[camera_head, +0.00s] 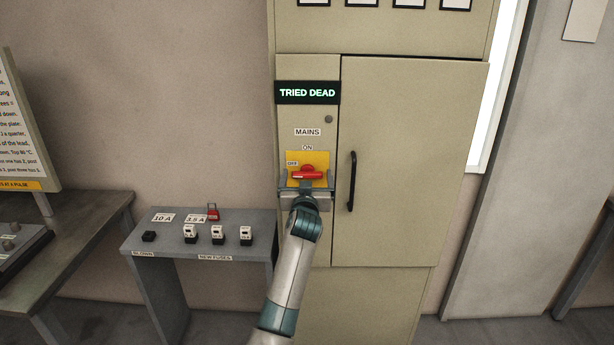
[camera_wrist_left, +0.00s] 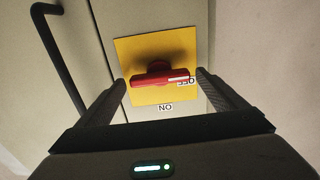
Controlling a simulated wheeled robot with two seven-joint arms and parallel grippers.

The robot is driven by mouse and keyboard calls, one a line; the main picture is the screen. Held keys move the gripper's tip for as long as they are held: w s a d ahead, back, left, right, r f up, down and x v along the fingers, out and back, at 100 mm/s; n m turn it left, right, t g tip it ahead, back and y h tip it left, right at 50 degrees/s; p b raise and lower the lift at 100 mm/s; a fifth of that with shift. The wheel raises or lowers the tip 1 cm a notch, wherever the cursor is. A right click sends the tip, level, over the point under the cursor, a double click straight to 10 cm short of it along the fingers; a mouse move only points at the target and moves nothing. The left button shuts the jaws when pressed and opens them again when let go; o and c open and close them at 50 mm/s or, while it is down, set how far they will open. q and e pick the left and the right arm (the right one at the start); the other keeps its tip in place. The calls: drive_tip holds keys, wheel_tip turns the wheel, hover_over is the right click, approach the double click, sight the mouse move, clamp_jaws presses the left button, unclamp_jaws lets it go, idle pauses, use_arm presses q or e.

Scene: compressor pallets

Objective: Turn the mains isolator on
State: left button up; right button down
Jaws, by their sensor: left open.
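The mains isolator has a red handle (camera_head: 307,174) on a yellow plate (camera_head: 293,157), on the beige cabinet. The handle lies about level, with one end toward the OFF label (camera_head: 292,163) at its left; the ON label (camera_head: 307,147) is above. My left gripper (camera_head: 307,183) is open right in front of the handle. In the left wrist view, where the labels appear upside down, the red handle (camera_wrist_left: 160,75) lies crosswise between the spread fingers (camera_wrist_left: 162,82). My right gripper is not in view.
A lit sign (camera_head: 307,92) above the isolator reads TRIED DEAD. A black door handle (camera_head: 351,181) is to the right. A grey bench (camera_head: 190,262) at the left holds several fuses and a red padlock-like item (camera_head: 212,212).

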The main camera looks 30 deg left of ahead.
use_arm(q)
drive_tip(key=c, duration=1.1)
drive_tip(key=shift+o, duration=0.2)
